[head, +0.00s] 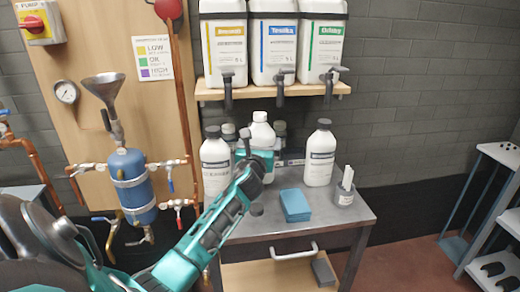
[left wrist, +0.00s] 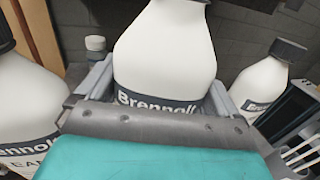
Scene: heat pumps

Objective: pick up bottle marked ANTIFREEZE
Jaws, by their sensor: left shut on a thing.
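My left gripper (head: 257,157) is shut on a white bottle (head: 262,133) with a white cap, in the middle of the bottle group at the worktop's back. In the left wrist view the gripper (left wrist: 160,98) has one finger on each side of this bottle (left wrist: 165,50). Its dark label band reads "Brennoll"; the lower label is hidden by the gripper, so ANTIFREEZE cannot be read. A dark-capped white bottle (head: 215,163) stands to the left and another (head: 319,155) to the right. My right gripper is out of view.
The grey worktop (head: 310,226) holds a blue cloth stack (head: 295,205) and a grey cup (head: 344,193). Above, a wooden shelf (head: 300,91) carries three canisters with taps. A blue tank (head: 132,185) with copper pipes and valves is at the left.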

